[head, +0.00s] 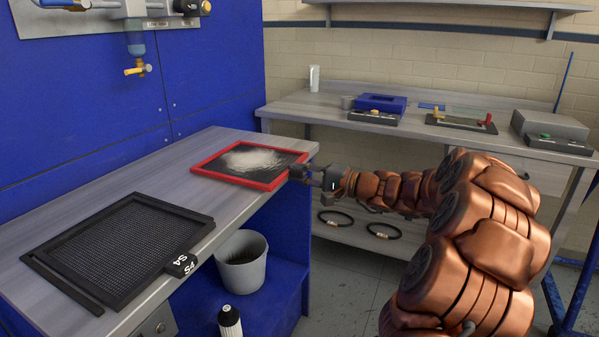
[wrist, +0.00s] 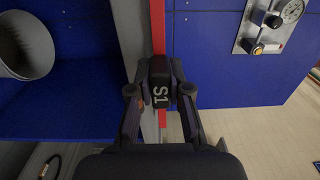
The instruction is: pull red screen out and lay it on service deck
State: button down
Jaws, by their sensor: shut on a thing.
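The red screen (head: 232,178) is level at the far end of the grey service deck (head: 190,160), with pale lint over its dark mesh. I cannot tell whether it rests on the deck or hovers just above it. In the wrist view its red edge (wrist: 158,30) shows nearly edge-on beside the deck edge (wrist: 135,35). My gripper (head: 309,175) is shut on its black S1 handle, just past the deck's right edge. In the wrist view both fingers (wrist: 160,88) press on the sides of the handle (wrist: 160,100).
A black screen (head: 120,240) with a handle marked S4 lies on the near deck. A bench (head: 300,110) with trays and boxes is behind. The deck between the two screens is bare.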

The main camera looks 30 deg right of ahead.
jog(key=c, duration=1)
grip_release()
jog(key=shift+b+v, duration=0.45)
jog(key=shift+v, duration=4.1)
jog(key=shift+r, duration=0.1)
